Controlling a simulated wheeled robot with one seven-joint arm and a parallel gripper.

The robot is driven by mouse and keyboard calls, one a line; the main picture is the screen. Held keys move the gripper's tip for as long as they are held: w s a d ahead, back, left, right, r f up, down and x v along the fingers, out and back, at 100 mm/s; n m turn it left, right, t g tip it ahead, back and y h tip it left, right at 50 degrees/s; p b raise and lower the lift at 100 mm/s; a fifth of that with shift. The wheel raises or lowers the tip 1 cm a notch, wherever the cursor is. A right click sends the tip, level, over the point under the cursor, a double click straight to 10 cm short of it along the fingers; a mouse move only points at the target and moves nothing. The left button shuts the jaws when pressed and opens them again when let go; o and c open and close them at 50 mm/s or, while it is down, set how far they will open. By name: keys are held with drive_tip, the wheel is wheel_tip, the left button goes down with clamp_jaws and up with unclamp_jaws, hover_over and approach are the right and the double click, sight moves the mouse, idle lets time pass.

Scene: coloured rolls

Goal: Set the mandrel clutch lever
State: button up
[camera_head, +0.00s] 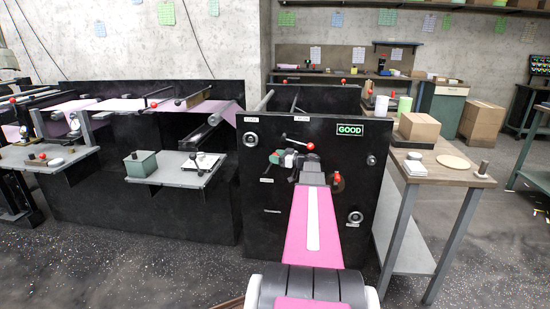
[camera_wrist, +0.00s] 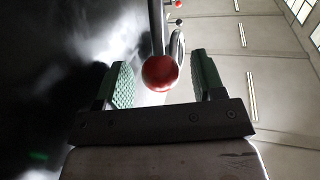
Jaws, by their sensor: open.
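My gripper (camera_head: 284,158) is open in front of the black machine panel, its green pads showing in the head view. In the wrist view a red ball knob (camera_wrist: 160,73) on a metal rod appears between the open fingers (camera_wrist: 160,85), with gaps to both pads. In the head view a lever with a red ball end (camera_head: 310,146) sits just above and right of the gripper. Another red knob (camera_head: 336,178) sits right of my wrist. I cannot tell for certain which one the wrist view shows, nor read the small labels. My arm hides part of the panel.
A lit green GOOD sign (camera_head: 350,129) is on the panel's upper right. Round fittings (camera_head: 250,139) sit near the panel's edges. A wooden table (camera_head: 440,167) with a cardboard box (camera_head: 419,127) stands right. A grey shelf (camera_head: 165,176) projects at left. Floor at front left is clear.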

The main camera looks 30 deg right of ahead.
drive_tip(key=shift+w+a, duration=0.35)
drive_tip(key=shift+w, duration=0.05)
clamp_jaws()
